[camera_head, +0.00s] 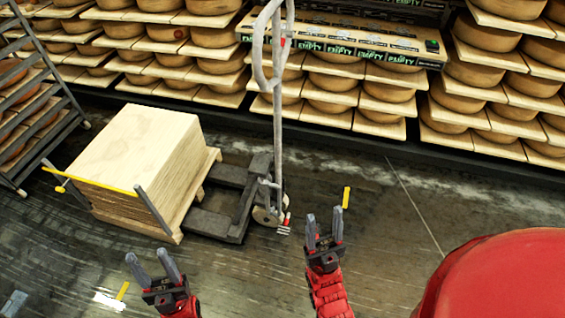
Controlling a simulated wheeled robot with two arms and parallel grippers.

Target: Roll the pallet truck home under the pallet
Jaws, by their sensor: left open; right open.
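The pallet truck (241,214) stands on the floor in the middle, with its tall grey handle (277,110) upright and a loop at the top. Its dark forks point left towards the pallet (186,215), and their far ends are hidden at the pallet. The pallet carries a tall stack of pale boards (140,145). My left gripper (153,263) is open and empty, in front of the stack at the bottom. My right gripper (324,230) is open and empty, to the right of the truck and apart from its handle.
Shelves of cheese wheels (335,83) line the back, with a long box (340,42) on them. A metal rack (45,90) stands at the left. Yellow marks (346,197) lie on the floor. A red rounded shape (500,280) fills the lower right.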

